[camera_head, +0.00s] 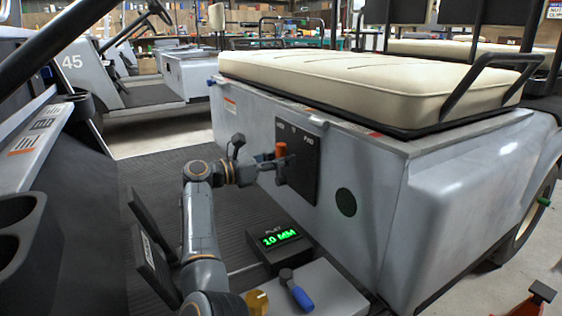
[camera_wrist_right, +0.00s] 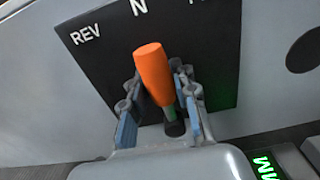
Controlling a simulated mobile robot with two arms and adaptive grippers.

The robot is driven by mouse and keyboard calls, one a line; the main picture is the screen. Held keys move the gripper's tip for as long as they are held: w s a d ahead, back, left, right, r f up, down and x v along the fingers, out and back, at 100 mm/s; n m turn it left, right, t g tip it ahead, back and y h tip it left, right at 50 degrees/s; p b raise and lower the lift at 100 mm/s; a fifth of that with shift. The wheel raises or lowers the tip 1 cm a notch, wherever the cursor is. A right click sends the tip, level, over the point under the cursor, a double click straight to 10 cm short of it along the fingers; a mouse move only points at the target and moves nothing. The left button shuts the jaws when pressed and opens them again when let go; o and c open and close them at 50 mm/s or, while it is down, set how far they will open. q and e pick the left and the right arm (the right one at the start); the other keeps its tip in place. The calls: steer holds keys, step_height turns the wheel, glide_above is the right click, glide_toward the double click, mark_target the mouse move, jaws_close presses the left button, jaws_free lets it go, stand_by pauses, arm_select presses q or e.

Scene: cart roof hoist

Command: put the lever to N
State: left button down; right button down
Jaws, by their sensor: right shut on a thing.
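The lever has an orange handle (camera_head: 281,149) and stands out from a black plate (camera_head: 307,176) on the side of the seat box. In the right wrist view the orange handle (camera_wrist_right: 152,74) points up below the letter N on the plate (camera_wrist_right: 205,65), with REV to its left. FWD is partly cut off there. I cannot tell exactly which mark the lever is set to. My right gripper (camera_wrist_right: 160,105) is shut on the lever, with a finger on each side of it. In the head view this gripper (camera_head: 272,168) is at the plate. My left gripper is not in view.
A small display (camera_head: 279,238) reads 10 MM in green below the plate. A blue-handled part (camera_head: 297,291) sits on a grey box (camera_head: 335,291) in front. The cream seat (camera_head: 375,82) is above. Black pedals (camera_head: 152,258) stand left of my arm.

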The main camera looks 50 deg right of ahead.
steer(key=shift+a+f, duration=0.1)
steer(key=shift+a, duration=0.05)
steer(key=c, duration=1)
jaws_free()
steer(key=shift+w, duration=0.1)
steer(key=shift+r, duration=0.4)
step_height(320, 180, up, 9)
steer(key=shift+r, duration=0.15)
